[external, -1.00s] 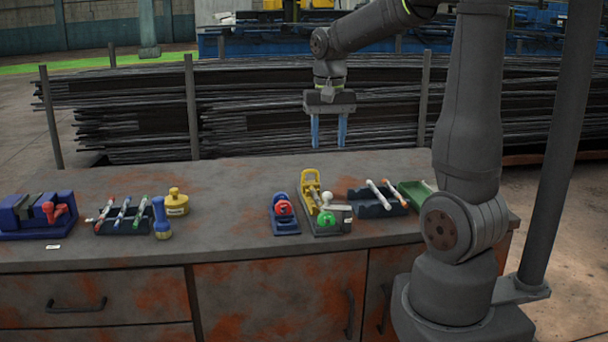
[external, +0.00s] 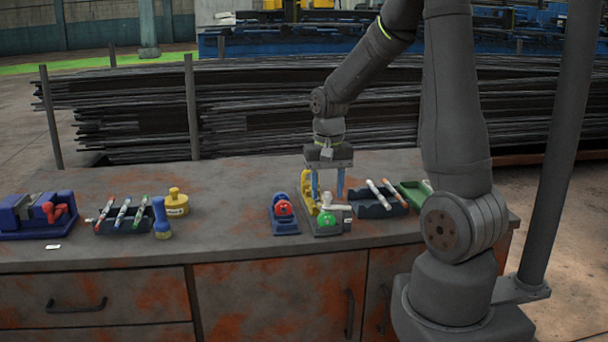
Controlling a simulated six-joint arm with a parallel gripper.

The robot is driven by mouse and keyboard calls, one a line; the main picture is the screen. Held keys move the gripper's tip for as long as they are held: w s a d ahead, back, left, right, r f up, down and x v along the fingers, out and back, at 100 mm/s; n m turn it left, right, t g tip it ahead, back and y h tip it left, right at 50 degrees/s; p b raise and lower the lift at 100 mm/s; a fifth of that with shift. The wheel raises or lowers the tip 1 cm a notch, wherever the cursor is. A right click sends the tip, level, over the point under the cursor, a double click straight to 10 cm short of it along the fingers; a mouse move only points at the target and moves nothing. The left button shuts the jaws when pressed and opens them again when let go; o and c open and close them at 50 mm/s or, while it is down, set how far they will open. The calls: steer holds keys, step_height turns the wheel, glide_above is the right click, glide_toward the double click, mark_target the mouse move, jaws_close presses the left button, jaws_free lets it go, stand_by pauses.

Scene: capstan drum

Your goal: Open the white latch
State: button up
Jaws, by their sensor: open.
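A fixture with a dark base (external: 325,230), a yellow bracket (external: 308,185) and a green knob (external: 327,219) stands near the middle right of the bench. A small pale part (external: 335,208), which may be the white latch, shows just behind the green knob. My gripper (external: 327,196) points straight down over this fixture. Its two blue fingers are apart, one on each side of the pale part as seen from here, and they partly hide the yellow bracket. Whether the fingers touch anything cannot be told.
A blue fixture with a red knob (external: 283,208) stands close to the left. A dark tray (external: 370,209) with white rods and a green tray (external: 413,193) lie to the right. A marker tray (external: 124,224), a yellow pot (external: 177,203) and a blue vise (external: 38,218) are at left.

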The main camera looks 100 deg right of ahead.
jaws_close()
steer(key=shift+d, duration=0.1)
steer(key=shift+s+d+m, duration=0.6)
steer(key=shift+s+m, duration=0.2)
steer(key=shift+m, duration=1.7)
steer(key=shift+s+d+m, duration=0.55)
steer(key=shift+s+m, duration=0.25)
steer(key=shift+m, duration=1.7)
steer(key=shift+s+d+m, duration=0.6)
steer(key=shift+s+m, duration=0.2)
steer(key=shift+m, duration=1.7)
jaws_free()
